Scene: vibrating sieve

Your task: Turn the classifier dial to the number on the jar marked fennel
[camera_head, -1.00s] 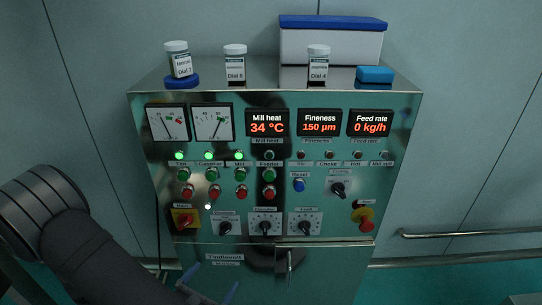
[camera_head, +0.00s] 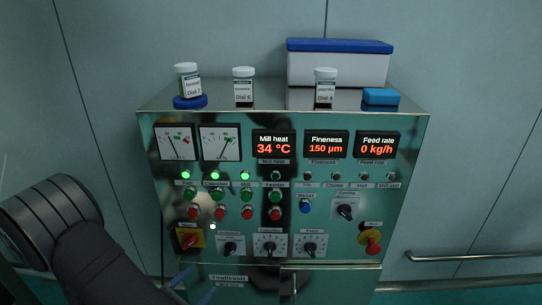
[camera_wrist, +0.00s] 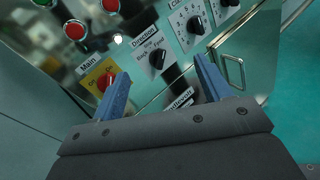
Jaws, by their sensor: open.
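Three white-capped jars stand on the cabinet top. The left jar (camera_head: 187,80) has a label that seems to read fennel, with "Dial 7", and stands on a blue disc. The middle jar (camera_head: 243,87) says Dial 6 and the right jar (camera_head: 325,88) Dial 4. The classifier dial (camera_head: 270,247) is the middle black knob of the lower row; its pointer setting is too small to read. It also shows at the top of the wrist view (camera_wrist: 196,25). My gripper (camera_head: 193,284) is open and empty, below and left of the dial; its blue fingers (camera_wrist: 160,88) show in the wrist view.
The direction knob (camera_head: 230,248) and the red main switch (camera_head: 189,238) are left of the dial; the feed knob (camera_head: 310,248) is right. Buttons sit above. A door handle (camera_wrist: 232,72) sticks out below. A blue-lidded box (camera_head: 338,68) stands on top.

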